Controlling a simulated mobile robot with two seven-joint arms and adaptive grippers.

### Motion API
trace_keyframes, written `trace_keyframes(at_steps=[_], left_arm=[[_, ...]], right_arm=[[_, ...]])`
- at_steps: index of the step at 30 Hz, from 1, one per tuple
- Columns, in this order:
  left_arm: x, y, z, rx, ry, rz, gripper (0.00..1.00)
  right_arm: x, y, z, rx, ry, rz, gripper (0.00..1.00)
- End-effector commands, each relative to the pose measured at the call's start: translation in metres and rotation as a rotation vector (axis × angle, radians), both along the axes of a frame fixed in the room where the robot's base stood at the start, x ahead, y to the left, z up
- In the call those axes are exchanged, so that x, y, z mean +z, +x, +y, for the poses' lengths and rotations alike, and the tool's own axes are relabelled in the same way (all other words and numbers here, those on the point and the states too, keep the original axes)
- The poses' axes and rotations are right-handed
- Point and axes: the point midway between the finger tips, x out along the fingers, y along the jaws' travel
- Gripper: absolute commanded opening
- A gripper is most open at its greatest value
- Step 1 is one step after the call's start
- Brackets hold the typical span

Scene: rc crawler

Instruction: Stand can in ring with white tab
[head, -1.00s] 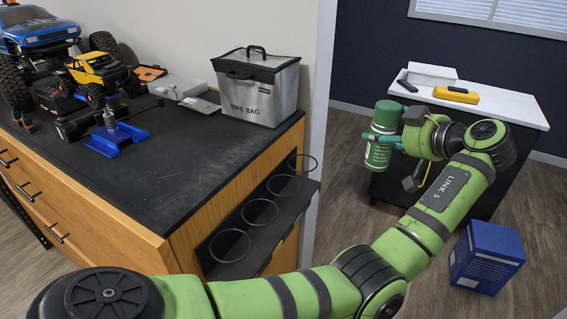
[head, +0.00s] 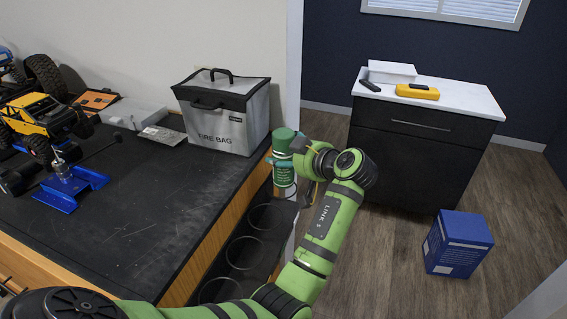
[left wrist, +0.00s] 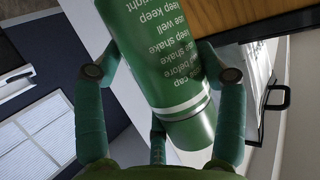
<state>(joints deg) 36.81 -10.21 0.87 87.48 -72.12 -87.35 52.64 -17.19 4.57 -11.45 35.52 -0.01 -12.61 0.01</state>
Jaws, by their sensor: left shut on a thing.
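The green can (head: 283,172), with a dark green cap and white lettering, is upright at the far end of the ring rack. My left gripper (head: 295,158) is shut around it. In the left wrist view the can (left wrist: 165,55) lies between the fingers of my left gripper (left wrist: 152,68). The rack (head: 262,256) on the bench's side carries several dark rings, including a middle ring (head: 249,238) and a nearer one (head: 229,267). The can overlaps the farthest ring in the picture; I cannot tell whether its base is inside. No white tab can be made out clearly. My right gripper is out of view.
The grey fire bag (head: 226,118) stands on the dark bench top (head: 140,222), just left of the can. A yellow crawler (head: 38,124) and a blue stand (head: 70,190) are farther left. A dark cabinet (head: 415,160) and a blue box (head: 457,245) stand to the right.

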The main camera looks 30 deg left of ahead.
Motion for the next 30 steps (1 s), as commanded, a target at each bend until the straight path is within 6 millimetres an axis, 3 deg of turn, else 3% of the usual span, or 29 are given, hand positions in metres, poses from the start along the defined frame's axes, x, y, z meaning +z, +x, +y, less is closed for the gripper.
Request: trace_keyframes(at_steps=[5,13,30], left_arm=[[-0.008,-0.004,0.007,-0.001,0.002,0.001,0.31],[-0.042,-0.004,0.007,-0.002,0.002,0.0,0.31],[-0.054,-0.003,0.006,-0.001,0.0,-0.003,0.31]], right_arm=[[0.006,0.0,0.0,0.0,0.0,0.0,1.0],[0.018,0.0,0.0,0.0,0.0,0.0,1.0],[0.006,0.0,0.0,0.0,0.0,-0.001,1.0]])
